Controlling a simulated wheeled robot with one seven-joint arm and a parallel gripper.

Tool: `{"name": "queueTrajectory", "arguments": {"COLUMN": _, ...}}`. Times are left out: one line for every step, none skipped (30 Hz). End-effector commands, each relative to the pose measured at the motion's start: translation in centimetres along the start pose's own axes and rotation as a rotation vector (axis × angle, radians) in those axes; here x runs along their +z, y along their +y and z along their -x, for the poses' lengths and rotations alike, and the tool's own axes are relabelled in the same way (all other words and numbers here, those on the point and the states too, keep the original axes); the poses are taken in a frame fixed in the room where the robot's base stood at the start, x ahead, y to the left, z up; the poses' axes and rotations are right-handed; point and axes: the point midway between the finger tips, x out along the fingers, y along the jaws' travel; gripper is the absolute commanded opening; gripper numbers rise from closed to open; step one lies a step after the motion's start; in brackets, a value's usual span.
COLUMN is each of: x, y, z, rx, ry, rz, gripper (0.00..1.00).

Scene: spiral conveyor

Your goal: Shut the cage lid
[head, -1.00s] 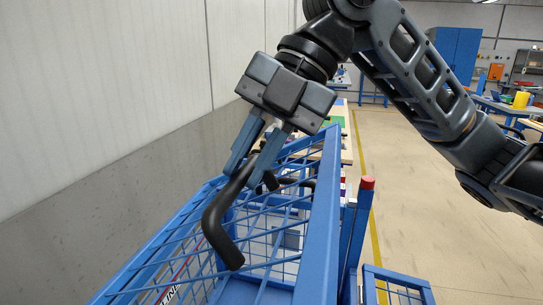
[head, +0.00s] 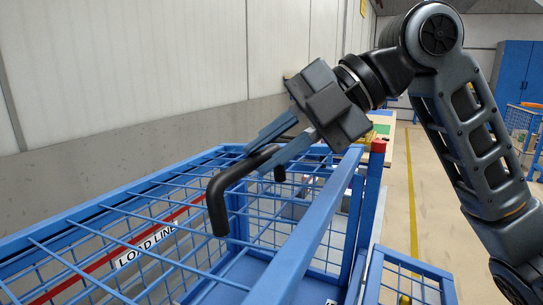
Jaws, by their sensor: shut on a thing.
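The cage lid (head: 313,222) is a blue frame with wire mesh, seen from above at close range. It lies over the blue cage, but I cannot tell whether its edges touch the cage rim. A black bent handle (head: 217,200) stands up from the lid. My gripper (head: 268,150) is shut on the handle's upper bar, with its two blue-grey fingers on either side of it. The fingers partly cover the bar, and the handle's far end (head: 279,174) shows behind them.
A white LOAD LINE label (head: 145,246) and a red stripe show through the mesh. A red-capped blue post (head: 378,146) stands at the cage's right corner. A pale wall (head: 130,75) runs close on the left. Open floor (head: 425,185) lies to the right.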

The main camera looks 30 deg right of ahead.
Motion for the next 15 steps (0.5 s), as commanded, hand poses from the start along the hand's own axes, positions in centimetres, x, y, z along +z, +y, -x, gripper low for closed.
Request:
{"name": "queueTrajectory", "arguments": {"x": 0.2, "y": -1.2, "z": -0.8, "rx": 0.016, "ry": 0.003, "rz": 0.005, "gripper": 0.00}}
{"name": "queueTrajectory", "arguments": {"x": 0.2, "y": -1.5, "z": -0.8, "rx": 0.026, "ry": 0.003, "rz": 0.010, "gripper": 0.00}}
{"name": "queueTrajectory", "arguments": {"x": 0.3, "y": -1.9, "z": -1.0, "rx": 0.040, "ry": 0.003, "rz": 0.015, "gripper": 0.00}}
{"name": "queueTrajectory", "arguments": {"x": 0.3, "y": -2.2, "z": -1.1, "rx": 0.049, "ry": 0.003, "rz": 0.019, "gripper": 0.00}}
{"name": "queueTrajectory", "arguments": {"x": 0.4, "y": -2.4, "z": -1.2, "rx": 0.058, "ry": 0.003, "rz": 0.023, "gripper": 0.00}}
{"name": "queueTrajectory", "arguments": {"x": 0.4, "y": -2.7, "z": -1.3, "rx": 0.070, "ry": 0.003, "rz": 0.028, "gripper": 0.00}}
{"name": "queueTrajectory", "arguments": {"x": 0.4, "y": -2.9, "z": -1.3, "rx": 0.078, "ry": 0.003, "rz": 0.031, "gripper": 0.00}}
{"name": "queueTrajectory", "arguments": {"x": 0.5, "y": -3.1, "z": -1.4, "rx": 0.085, "ry": 0.003, "rz": 0.034, "gripper": 0.00}}
{"name": "queueTrajectory", "arguments": {"x": 0.5, "y": -3.3, "z": -1.5, "rx": 0.093, "ry": 0.003, "rz": 0.038, "gripper": 0.00}}
{"name": "queueTrajectory", "arguments": {"x": 0.5, "y": -3.5, "z": -1.5, "rx": 0.099, "ry": 0.003, "rz": 0.040, "gripper": 0.00}}
{"name": "queueTrajectory", "arguments": {"x": 0.5, "y": -3.6, "z": -1.6, "rx": 0.104, "ry": 0.003, "rz": 0.043, "gripper": 0.00}}
{"name": "queueTrajectory", "arguments": {"x": 0.5, "y": -3.7, "z": -1.6, "rx": 0.110, "ry": 0.002, "rz": 0.046, "gripper": 0.00}}
{"name": "queueTrajectory", "arguments": {"x": 0.6, "y": -3.8, "z": -1.6, "rx": 0.114, "ry": 0.002, "rz": 0.047, "gripper": 0.00}}
{"name": "queueTrajectory", "arguments": {"x": 0.5, "y": -3.7, "z": -1.5, "rx": 0.116, "ry": 0.002, "rz": 0.049, "gripper": 0.00}}
{"name": "queueTrajectory", "arguments": {"x": 0.5, "y": -3.5, "z": -1.4, "rx": 0.114, "ry": 0.001, "rz": 0.048, "gripper": 0.00}}
